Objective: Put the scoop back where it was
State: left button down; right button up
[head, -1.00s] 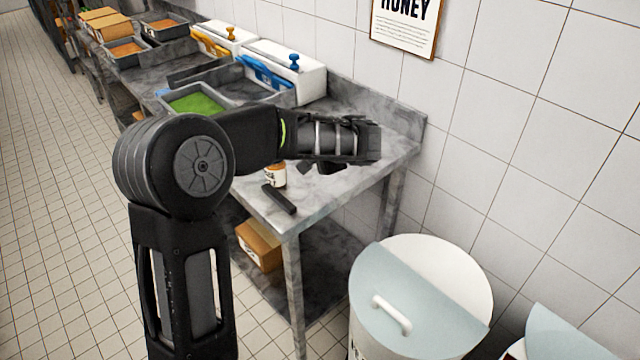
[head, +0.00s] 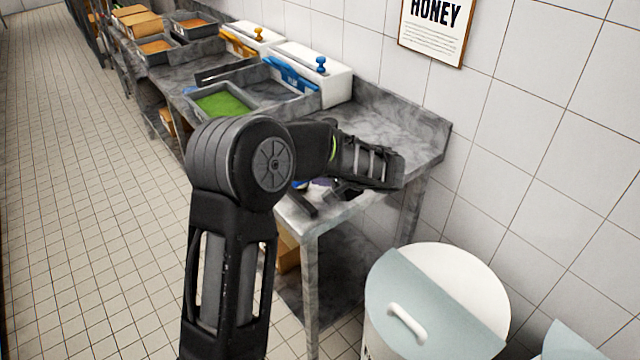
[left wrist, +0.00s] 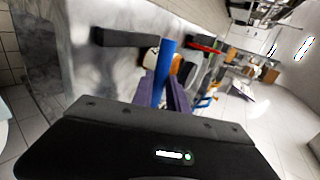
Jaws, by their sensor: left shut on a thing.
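My left arm reaches over the near end of the grey steel table (head: 425,145). Its gripper (head: 345,190) is low near the front corner, pointing down, with its fingertips mostly hidden by the wrist. In the left wrist view a blue bar (left wrist: 164,72), apparently the scoop's handle, stands up between dark purplish fingers (left wrist: 175,97), and the gripper is shut on it. The scoop's bowl is not clearly visible. Small blue and purple bits also show beneath the wrist in the head view. My right gripper is out of view.
A dark bar (left wrist: 128,38) lies on the tabletop beside the gripper. An orange-and-white jar (left wrist: 176,66) is close behind the blue bar. A green-filled tray (head: 222,104) and a white bin with a blue knob (head: 325,80) stand farther along. A lidded white drum (head: 470,285) stands right.

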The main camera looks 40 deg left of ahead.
pick_arm(q)
notch_tip(320, 180, down, 3)
jog(key=shift+f+p, duration=0.2)
jog(key=shift+p, duration=0.15)
jog(key=shift+f, duration=0.2)
jog(key=c, duration=1.3)
grip_release()
jog(key=b+v, duration=0.2)
jog(key=v, duration=1)
